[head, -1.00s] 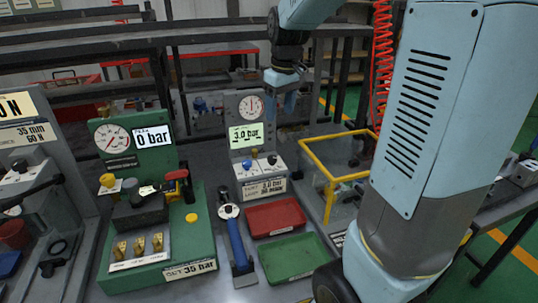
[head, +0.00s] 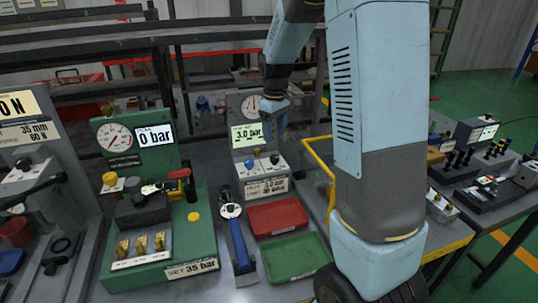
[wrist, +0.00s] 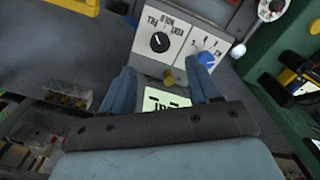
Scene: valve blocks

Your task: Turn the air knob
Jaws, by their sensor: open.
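The grey gauge station (head: 246,112) at the bench's middle has a dial and a 3.0 bar display (head: 247,135). Its white sloped panel carries a blue knob (head: 248,164) and a black knob (head: 275,159). In the wrist view the blue knob (wrist: 205,58) is beside the right finger, and the black knob (wrist: 159,42) is beyond the fingertips, with lettering around it. I cannot tell from the lettering which is the air knob.
A green station (head: 165,235) with a 0 bar display and brass valves stands to the left. A blue-handled tool (head: 238,240), a red tray (head: 278,215) and a green tray (head: 295,257) lie in front. A yellow-framed box (head: 318,160) is at the right.

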